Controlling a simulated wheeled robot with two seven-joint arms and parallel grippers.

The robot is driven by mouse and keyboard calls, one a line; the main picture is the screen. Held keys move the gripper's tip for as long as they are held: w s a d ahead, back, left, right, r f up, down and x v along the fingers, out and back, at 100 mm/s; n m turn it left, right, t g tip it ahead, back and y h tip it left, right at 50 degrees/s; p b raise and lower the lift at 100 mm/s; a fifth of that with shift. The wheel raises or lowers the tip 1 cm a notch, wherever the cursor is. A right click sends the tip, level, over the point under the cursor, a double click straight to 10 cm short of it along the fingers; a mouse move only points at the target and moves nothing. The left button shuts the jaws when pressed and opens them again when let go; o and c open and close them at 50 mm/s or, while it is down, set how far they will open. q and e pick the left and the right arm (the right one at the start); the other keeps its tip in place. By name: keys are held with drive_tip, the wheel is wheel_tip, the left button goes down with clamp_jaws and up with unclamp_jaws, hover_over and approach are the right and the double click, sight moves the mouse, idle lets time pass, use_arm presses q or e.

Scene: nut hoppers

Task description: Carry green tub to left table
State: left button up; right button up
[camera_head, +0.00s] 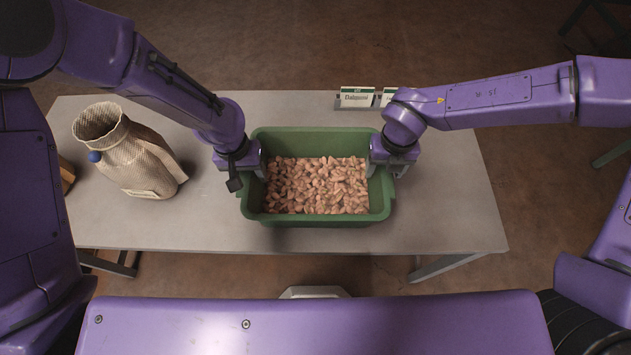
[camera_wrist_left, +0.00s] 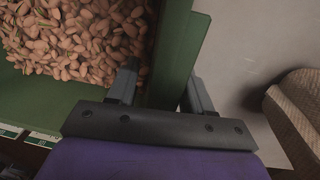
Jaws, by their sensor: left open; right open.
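The green tub (camera_head: 315,220) stands on the grey table and is filled with brown nuts (camera_head: 316,185). My left gripper (camera_head: 256,172) is at the tub's left wall. In the left wrist view my left gripper (camera_wrist_left: 155,92) is open, with one finger inside over the nuts and one outside, and the green tub wall (camera_wrist_left: 177,55) between them. My right gripper (camera_head: 381,172) is at the tub's right wall, open; its fingertips are mostly hidden by the wrist.
A woven sack (camera_head: 130,155) with an open top stands on the table (camera_head: 440,215) left of the tub. Small label signs (camera_head: 357,97) stand at the table's back edge. The table right of the tub is clear. A brown box (camera_head: 66,174) shows partly at the far left.

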use_arm(q)
drive_tip(key=shift+f, duration=0.2)
use_arm(e)
drive_tip(key=shift+f, duration=0.2)
use_arm(q)
clamp_jaws()
use_arm(e)
drive_tip(key=c, duration=1)
use_arm(q)
drive_tip(key=shift+d, duration=0.1)
use_arm(e)
drive_tip(key=shift+s, duration=0.1)
clamp_jaws()
use_arm(q)
drive_tip(key=shift+d, duration=0.1)
use_arm(e)
drive_tip(key=shift+a, duration=0.1)
drive_tip(key=shift+s+a, duration=0.1)
